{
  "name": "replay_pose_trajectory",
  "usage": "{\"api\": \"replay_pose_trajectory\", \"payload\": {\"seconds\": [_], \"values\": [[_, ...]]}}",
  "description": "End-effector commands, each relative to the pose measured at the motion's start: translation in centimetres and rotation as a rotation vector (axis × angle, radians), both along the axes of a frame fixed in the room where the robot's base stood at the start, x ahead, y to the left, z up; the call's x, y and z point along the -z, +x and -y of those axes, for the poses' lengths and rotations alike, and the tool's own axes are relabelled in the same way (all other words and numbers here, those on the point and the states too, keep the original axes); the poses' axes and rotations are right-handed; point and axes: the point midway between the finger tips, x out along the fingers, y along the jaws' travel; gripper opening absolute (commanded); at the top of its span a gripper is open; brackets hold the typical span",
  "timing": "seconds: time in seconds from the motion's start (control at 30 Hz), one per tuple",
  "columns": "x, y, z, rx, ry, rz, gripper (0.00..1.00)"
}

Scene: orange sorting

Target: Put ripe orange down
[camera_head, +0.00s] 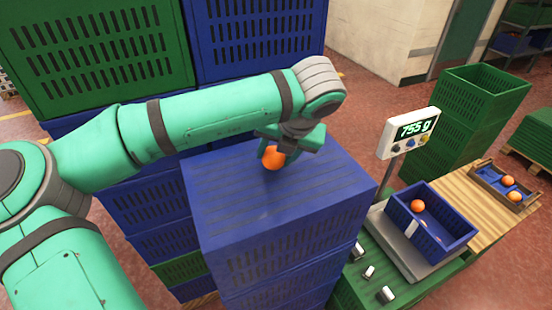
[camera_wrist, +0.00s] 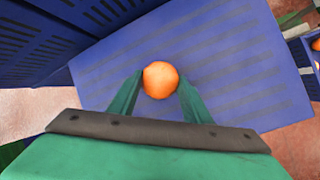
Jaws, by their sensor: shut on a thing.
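A ripe orange (camera_head: 272,157) is held in my gripper (camera_head: 279,150) over the flat top of a stack of blue crates (camera_head: 226,196) in the head view. In the wrist view the orange (camera_wrist: 160,80) sits between the two green fingers of my gripper (camera_wrist: 158,84), which are shut on it. The blue slatted crate top (camera_wrist: 235,60) lies beneath it. I cannot tell whether the orange touches the crate top.
At right, a scale with a display (camera_head: 411,130) reading 755 g carries a blue crate (camera_head: 462,245) with an orange (camera_head: 417,205) inside. A small tray (camera_head: 484,180) holds two oranges. Taller green (camera_head: 95,60) and blue (camera_head: 255,40) crates stand behind. The crate top around my gripper is clear.

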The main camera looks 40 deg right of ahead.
Motion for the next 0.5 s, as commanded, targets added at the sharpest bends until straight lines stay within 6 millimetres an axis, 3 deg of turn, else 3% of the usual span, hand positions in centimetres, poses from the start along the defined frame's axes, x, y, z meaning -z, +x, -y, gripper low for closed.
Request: {"api": "replay_pose_trajectory", "payload": {"seconds": [0.13, 0.5], "values": [[1.5, 0.0, 0.0, 0.001, 0.000, 0.000, 0.20], [1.9, 0.0, 0.0, 0.001, -0.001, 0.000, 0.20]]}}
